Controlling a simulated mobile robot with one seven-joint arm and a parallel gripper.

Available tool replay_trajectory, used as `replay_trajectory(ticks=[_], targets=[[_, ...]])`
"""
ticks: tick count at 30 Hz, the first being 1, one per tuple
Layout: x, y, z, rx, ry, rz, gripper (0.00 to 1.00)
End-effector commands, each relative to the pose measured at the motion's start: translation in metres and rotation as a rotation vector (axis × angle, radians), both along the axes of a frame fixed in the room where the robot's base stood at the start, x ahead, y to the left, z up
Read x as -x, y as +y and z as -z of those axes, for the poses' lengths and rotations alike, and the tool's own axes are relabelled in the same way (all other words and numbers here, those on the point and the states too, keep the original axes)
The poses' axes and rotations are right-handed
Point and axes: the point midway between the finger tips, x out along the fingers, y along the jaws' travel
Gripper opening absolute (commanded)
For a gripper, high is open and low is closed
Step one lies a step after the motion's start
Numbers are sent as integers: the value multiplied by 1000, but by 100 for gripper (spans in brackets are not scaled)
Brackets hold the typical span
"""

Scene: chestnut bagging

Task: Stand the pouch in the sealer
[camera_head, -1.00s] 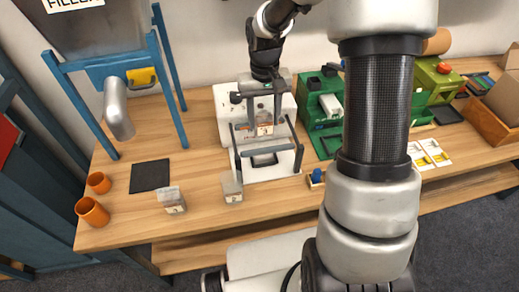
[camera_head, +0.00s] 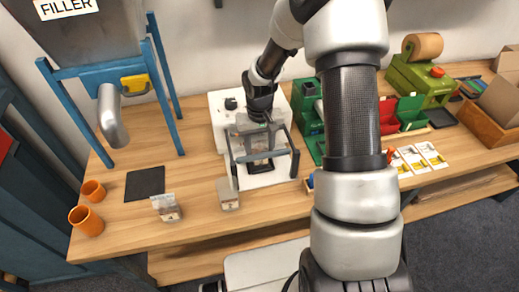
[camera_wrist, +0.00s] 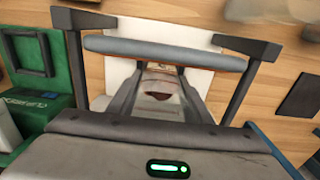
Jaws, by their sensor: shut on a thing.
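The sealer (camera_head: 270,178) is a white base with dark side posts and a grey crossbar, at the middle of the bench. It also shows in the wrist view, where its crossbar (camera_wrist: 165,45) spans the top. My gripper (camera_head: 258,143) is over the sealer, between the side posts and behind the crossbar. In the wrist view my gripper (camera_wrist: 160,90) is shut on a clear pouch (camera_wrist: 159,84) with reddish-brown contents. The pouch is mostly hidden in the head view. I cannot tell whether its bottom touches the sealer.
Two more pouches stand in front, one left (camera_head: 166,207) and one by the sealer (camera_head: 228,194). Orange cups (camera_head: 86,220) and a dark mat (camera_head: 145,183) lie to the left, below the blue filler frame (camera_head: 163,85). A green machine (camera_head: 308,108) stands close right of the sealer.

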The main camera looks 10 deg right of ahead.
Motion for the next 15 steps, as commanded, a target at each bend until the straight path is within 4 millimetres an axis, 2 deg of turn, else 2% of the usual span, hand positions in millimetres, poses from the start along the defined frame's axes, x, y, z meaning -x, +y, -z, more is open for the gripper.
replay_trajectory(ticks=[6, 7, 9, 15], targets=[[0, 0, 5, 0, 0, -1, 21], [0, 0, 3, 0, 0, -1, 50], [0, 0, 3, 0, 0, -1, 62], [0, 0, 3, 0, 0, -1, 64]])
